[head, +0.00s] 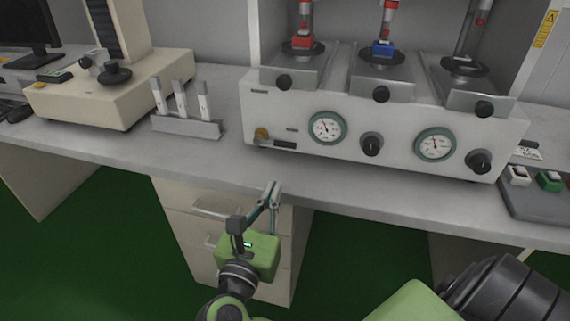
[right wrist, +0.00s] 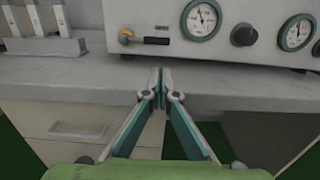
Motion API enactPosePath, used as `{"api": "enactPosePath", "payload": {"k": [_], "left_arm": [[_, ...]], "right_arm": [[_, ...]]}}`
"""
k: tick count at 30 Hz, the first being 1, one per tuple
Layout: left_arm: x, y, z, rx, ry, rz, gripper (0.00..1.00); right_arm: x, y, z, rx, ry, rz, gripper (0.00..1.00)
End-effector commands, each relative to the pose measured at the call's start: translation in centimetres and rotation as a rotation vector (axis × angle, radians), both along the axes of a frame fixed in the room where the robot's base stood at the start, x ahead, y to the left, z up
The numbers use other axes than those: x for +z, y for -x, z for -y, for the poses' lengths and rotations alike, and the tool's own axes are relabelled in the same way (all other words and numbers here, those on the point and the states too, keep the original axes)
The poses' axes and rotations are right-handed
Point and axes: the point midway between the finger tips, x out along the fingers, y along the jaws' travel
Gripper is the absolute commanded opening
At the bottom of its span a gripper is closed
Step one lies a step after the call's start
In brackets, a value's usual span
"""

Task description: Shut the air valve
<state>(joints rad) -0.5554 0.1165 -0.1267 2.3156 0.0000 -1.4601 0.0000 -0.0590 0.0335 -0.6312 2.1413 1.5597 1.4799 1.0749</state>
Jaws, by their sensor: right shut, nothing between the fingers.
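The air valve (head: 262,135) is a small brass-yellow fitting at the lower left of the white test machine's front, with a dark handle (head: 283,145) pointing right, roughly level. It also shows in the right wrist view (right wrist: 126,36), with its handle at its right. My right gripper (head: 272,189) is below and in front of the valve, near the table's front edge, apart from it. In the right wrist view its fingers (right wrist: 160,76) meet at the tips, shut and empty. My left gripper is not in view.
The test machine (head: 300,148) carries gauges (head: 327,128), black knobs (head: 372,144) and stations with red and blue parts. A rack with white tubes (head: 190,127) stands left of it. The bench top (head: 215,160) before the valve is clear. Drawers with handles (head: 217,208) are below.

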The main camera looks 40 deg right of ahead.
Motion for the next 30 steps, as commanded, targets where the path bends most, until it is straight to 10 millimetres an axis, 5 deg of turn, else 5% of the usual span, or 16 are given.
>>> {"api": "enactPosePath", "payload": {"k": [8,21,30], "left_arm": [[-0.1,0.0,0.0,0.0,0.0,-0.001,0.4],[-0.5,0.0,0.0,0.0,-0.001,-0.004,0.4],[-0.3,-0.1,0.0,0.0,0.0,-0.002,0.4]], "right_arm": [[0.1,-0.7,0.8,0.0,0.006,0.0,0.0],[0.5,-5.5,6.5,-0.001,0.01,-0.001,0.0],[0.5,-6.5,7.7,-0.001,0.005,-0.002,0.0]]}}
